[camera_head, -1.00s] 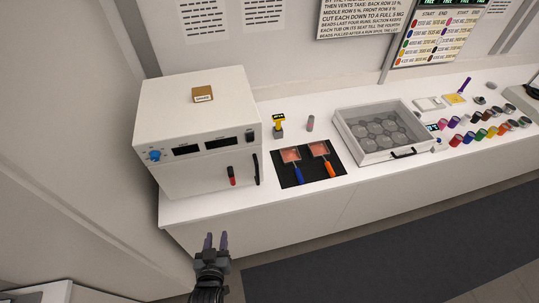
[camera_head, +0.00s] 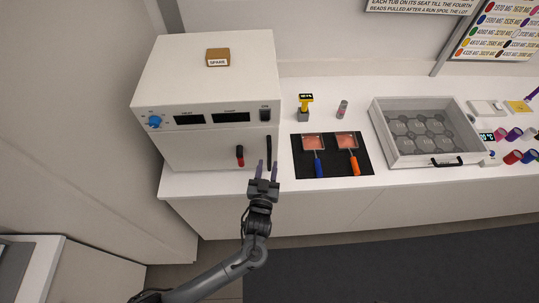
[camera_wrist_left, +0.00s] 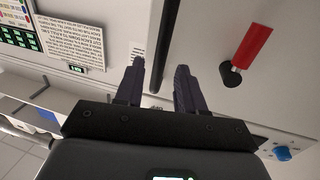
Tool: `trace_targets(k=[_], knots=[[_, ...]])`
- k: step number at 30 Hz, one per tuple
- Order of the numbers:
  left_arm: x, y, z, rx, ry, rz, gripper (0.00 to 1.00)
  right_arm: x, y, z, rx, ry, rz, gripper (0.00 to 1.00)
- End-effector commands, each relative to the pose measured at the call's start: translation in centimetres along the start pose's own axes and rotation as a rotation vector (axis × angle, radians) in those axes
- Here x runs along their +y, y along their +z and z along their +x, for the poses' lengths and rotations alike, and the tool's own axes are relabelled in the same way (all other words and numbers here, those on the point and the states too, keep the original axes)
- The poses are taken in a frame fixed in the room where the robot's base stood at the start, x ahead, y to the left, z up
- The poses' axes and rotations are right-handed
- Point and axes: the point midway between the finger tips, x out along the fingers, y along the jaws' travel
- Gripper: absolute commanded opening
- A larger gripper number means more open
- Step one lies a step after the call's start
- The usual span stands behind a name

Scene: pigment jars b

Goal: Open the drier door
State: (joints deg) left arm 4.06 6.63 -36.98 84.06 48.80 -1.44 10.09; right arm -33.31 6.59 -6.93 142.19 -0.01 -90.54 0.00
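The drier (camera_head: 205,70) is a white box on the counter at the left. Its front door (camera_head: 195,150) is shut, with a black upright bar handle (camera_head: 269,148) at the right edge. A red-tipped black lever (camera_head: 240,155) sits left of the handle, and it also shows in the left wrist view (camera_wrist_left: 251,50). My left gripper (camera_head: 267,168) is open and empty, just in front of the handle's lower end. In the left wrist view the handle (camera_wrist_left: 168,40) runs up from between the two fingers. Whether they touch it is unclear. My right gripper is not in view.
A blue knob (camera_head: 154,122) and displays are on the drier's upper front. A SPARE box (camera_head: 218,57) lies on top. Right of the drier are a yellow-topped tool (camera_head: 305,103), a black mat (camera_head: 299,168) with two paddles and a glass-topped tray (camera_head: 381,136).

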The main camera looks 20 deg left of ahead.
Motion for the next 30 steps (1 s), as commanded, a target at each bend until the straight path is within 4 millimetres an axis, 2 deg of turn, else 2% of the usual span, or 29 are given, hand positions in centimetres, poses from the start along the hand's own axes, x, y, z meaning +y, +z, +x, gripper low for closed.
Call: trace_targets(k=[3, 9, 15, 23, 30], knots=[[0.0, -0.1, 1.9, 0.001, -0.001, 0.001, 0.39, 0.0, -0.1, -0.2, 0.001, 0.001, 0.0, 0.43], [0.0, 0.0, 4.0, 0.0, 0.0, 0.001, 0.39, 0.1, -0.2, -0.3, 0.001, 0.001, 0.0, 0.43], [0.0, 0.0, 4.8, -0.001, 0.0, -0.001, 0.39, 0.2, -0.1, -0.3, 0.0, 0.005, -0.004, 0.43], [0.0, 0.0, 4.9, -0.001, 0.0, -0.001, 0.39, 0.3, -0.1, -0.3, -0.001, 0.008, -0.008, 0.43], [0.0, 0.0, 4.8, -0.001, 0.0, -0.001, 0.02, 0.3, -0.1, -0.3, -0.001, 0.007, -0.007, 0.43]])
